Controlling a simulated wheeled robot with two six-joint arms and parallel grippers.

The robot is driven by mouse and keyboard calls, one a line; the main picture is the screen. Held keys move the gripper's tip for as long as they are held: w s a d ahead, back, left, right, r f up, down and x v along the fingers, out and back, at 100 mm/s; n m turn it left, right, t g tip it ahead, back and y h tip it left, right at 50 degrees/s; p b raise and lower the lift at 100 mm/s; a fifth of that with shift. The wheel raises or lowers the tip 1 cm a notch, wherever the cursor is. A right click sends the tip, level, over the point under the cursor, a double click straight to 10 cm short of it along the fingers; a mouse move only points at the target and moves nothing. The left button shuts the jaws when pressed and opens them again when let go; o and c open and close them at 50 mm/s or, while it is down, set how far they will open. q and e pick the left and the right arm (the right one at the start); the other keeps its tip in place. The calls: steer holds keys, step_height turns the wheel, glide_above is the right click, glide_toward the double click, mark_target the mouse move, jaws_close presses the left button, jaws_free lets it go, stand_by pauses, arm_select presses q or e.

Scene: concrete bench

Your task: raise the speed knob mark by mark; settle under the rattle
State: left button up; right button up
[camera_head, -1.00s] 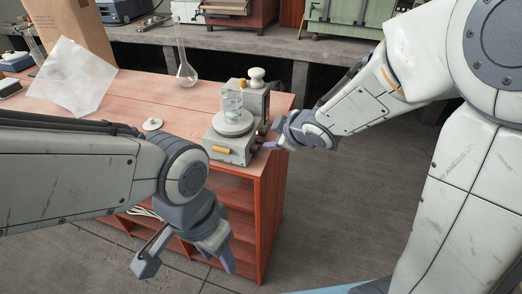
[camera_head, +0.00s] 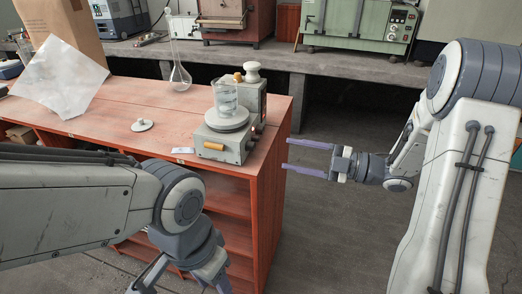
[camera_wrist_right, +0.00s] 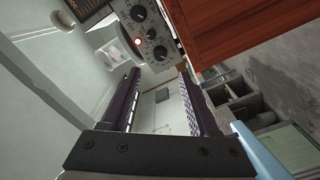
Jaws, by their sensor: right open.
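The grey stirrer (camera_head: 222,143) stands at the right end of the red-brown bench unit, with a clear beaker (camera_head: 225,97) of clear liquid on its round plate (camera_head: 227,122). My left gripper (camera_head: 182,278) is open and empty before the unit, partly cut off by the bottom edge.
A white lid-like disc (camera_head: 142,125) and a small flat tag lie on the unit's top (camera_head: 110,105). The floor right of the unit is clear.

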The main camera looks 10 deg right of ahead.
mark_target(254, 147)
steer(key=x, duration=0.8)
steer(key=shift+w+a, duration=0.15)
steer(key=shift+a, duration=0.2)
jaws_close()
